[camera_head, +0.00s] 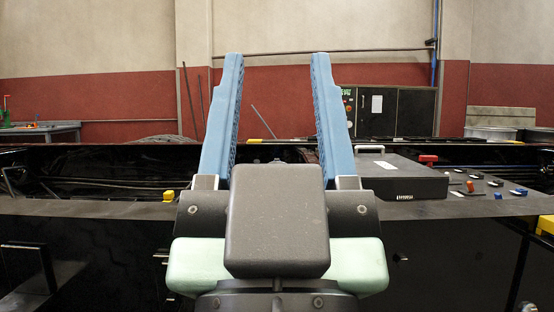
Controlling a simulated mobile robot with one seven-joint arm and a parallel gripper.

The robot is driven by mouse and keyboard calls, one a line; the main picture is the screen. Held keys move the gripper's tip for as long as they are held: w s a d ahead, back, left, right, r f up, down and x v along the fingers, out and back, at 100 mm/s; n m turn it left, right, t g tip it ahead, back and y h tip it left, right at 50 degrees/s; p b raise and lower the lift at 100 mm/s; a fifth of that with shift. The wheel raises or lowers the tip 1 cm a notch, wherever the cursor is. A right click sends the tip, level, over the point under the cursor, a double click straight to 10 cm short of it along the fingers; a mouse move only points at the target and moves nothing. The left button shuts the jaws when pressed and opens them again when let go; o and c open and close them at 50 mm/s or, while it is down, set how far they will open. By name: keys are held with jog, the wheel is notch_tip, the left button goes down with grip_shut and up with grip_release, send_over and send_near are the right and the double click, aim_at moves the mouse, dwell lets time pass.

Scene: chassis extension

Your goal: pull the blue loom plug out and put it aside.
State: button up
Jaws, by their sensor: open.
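My gripper (277,58) is in the middle of the head view, pointing up and away. Its two blue fingers are wide apart with nothing between them. At the far right, a small blue piece (519,192) lies on the dark chassis ledge. A smaller blue piece (498,196) is just left of it. Either could be the blue loom plug; they are too small to tell, and I cannot see whether either is seated in a socket. Both are well to the right of my gripper and apart from it. My gripper hides part of the chassis middle.
A black box (400,182) with a handle stands right of my gripper. Small parts, including a red one (470,187), lie right of it. A yellow block (168,195) sits on the left ledge, another (545,224) at the right edge. The left ledge is mostly bare.

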notch_tip(320, 180, up, 41)
jog(key=p, duration=3.9)
jog(key=shift+c, duration=0.6)
jog(key=shift+w, duration=0.1)
